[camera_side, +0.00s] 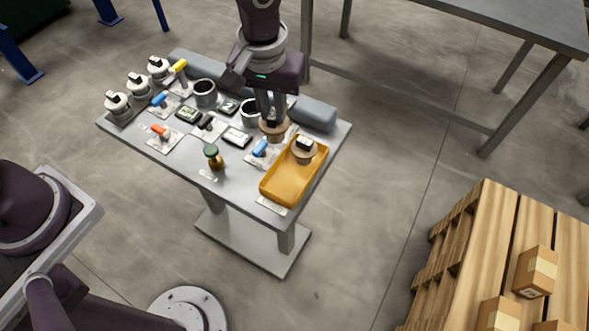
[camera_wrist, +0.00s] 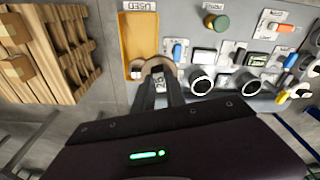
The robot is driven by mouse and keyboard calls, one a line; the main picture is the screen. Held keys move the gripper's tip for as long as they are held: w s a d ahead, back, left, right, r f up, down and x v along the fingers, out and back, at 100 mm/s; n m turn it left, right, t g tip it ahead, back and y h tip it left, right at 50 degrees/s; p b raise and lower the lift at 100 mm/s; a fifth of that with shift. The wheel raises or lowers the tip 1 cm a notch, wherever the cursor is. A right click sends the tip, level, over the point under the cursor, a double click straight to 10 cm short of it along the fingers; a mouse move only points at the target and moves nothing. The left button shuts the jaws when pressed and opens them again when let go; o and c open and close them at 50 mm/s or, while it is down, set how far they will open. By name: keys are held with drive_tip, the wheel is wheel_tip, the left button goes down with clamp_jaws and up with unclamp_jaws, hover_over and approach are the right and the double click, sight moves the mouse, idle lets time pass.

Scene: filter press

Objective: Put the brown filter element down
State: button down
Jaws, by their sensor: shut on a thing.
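My gripper (camera_side: 271,112) is shut on the brown filter element (camera_side: 273,132), a tan-brown round piece. It hangs at the left edge of the yellow tray, above or near the table; the exact height is unclear. In the wrist view the brown filter element (camera_wrist: 154,66) sits between the fingertips, partly hidden by them, beside the yellow tray (camera_wrist: 138,32), which has a "USED" label. In the side view the yellow tray (camera_side: 283,184) holds another tan round element (camera_side: 304,152) with a white and black top at its far end.
Two dark open cups (camera_side: 205,92) (camera_side: 250,109) stand left of my gripper. Several white-topped elements (camera_side: 138,86) stand at the left. A grey roll (camera_side: 315,115) lies behind.

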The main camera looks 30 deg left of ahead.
drive_tip(key=s+d+m, duration=0.3)
drive_tip(key=s+d, duration=0.1)
drive_tip(key=f, duration=1)
drive_tip(key=shift+d, duration=0.25)
drive_tip(key=c, duration=1.4)
unclamp_jaws()
drive_tip(key=shift+o, duration=0.2)
wheel_tip(320, 180, up, 12)
drive_tip(key=s, duration=0.1)
drive_tip(key=shift+s+r, duration=0.15)
drive_tip(key=shift+s, duration=0.1)
